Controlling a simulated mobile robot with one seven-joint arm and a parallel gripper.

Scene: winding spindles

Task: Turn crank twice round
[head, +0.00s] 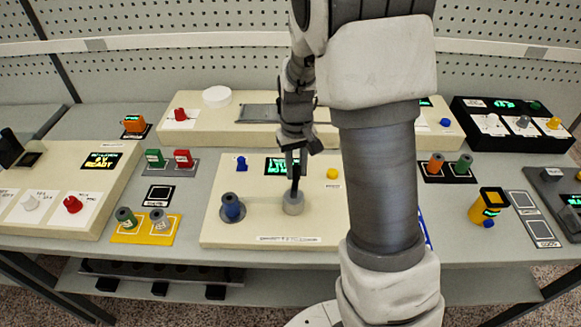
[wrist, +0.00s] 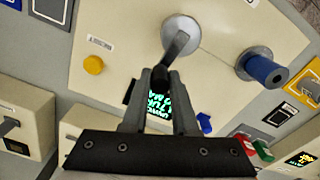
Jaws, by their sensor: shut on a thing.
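The crank is a round grey hub (head: 293,203) with a dark arm on the middle cream panel (head: 262,226). In the wrist view the hub (wrist: 181,36) is at the top centre, and the crank arm (wrist: 176,46) runs from it down to my gripper (wrist: 161,76). In the head view my gripper (head: 297,165) is over the crank, on the far side of the hub. Its fingers are shut on the crank's outer end. The handle itself is mostly hidden between the fingers. A blue spool (head: 232,208) stands left of the hub, apart from it.
A green-lit display (head: 279,166), a blue knob (head: 241,163) and a yellow button (head: 333,173) are on the same panel. Left are a yellow tray (head: 146,236) with two spools and another console (head: 110,186). An orange-black device (head: 489,205) stands right.

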